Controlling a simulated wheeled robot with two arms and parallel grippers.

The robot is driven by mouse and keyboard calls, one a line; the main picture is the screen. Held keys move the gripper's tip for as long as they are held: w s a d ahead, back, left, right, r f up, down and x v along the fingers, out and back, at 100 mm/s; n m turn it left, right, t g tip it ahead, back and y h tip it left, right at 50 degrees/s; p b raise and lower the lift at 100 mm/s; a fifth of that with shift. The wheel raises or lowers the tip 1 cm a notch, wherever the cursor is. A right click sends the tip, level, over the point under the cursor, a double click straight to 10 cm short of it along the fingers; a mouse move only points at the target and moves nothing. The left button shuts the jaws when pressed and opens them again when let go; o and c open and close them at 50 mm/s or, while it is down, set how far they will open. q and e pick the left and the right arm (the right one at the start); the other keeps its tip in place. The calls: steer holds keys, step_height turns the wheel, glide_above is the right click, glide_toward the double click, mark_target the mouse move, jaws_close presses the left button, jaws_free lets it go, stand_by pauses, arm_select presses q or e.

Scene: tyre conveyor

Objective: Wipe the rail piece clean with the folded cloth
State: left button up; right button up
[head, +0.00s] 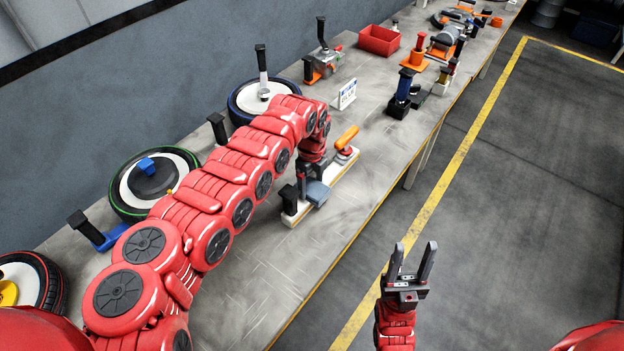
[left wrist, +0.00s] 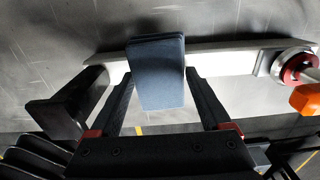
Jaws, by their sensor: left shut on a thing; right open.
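The rail piece (head: 338,174) is a long pale bar lying on the grey bench; its bare surface also shows in the left wrist view (left wrist: 225,62). The folded cloth (head: 318,193) is a blue-grey pad lying across the rail between its ends, seen close in the left wrist view (left wrist: 157,75). My left gripper (head: 309,185) is shut on the cloth, with one finger on each side of it. The cloth hides the rail under it; whether it presses on the rail I cannot tell. My right gripper (head: 411,262) is open and empty, over the floor beside the bench.
An orange-handled clamp (head: 347,139) stands at the rail's far end and a black block (head: 288,199) at its near end. Wheels (head: 128,202) line the wall. A small sign (head: 345,93), a red bin (head: 379,40) and tools stand farther along.

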arm_select(q)
steer(key=shift+s+a+r+p, duration=0.1)
steer(key=shift+s+a+p, duration=0.15)
steer(key=shift+p, duration=0.45)
steer(key=shift+s+a+p, duration=0.1)
steer(key=shift+s+p, duration=0.1)
steer(key=shift+p, duration=0.1)
steer(key=shift+s+a+p, duration=0.3)
steer(key=shift+s+p, duration=0.05)
steer(key=shift+p, duration=0.5)
steer(key=shift+f, duration=0.2)
steer(key=shift+w+d+b, duration=0.15)
steer(key=shift+w+b, duration=0.05)
steer(key=shift+b, duration=0.7)
steer(key=shift+w+d+r+b, duration=0.1)
steer(key=shift+w+d+b, duration=0.1)
steer(key=shift+b, duration=0.3)
steer(key=shift+w+d+b, duration=0.15)
steer(key=shift+w+b, duration=0.1)
steer(key=shift+b, duration=0.35)
steer(key=shift+w+d+b, duration=0.15)
steer(key=shift+w+b, duration=0.05)
steer(key=shift+b, duration=0.6)
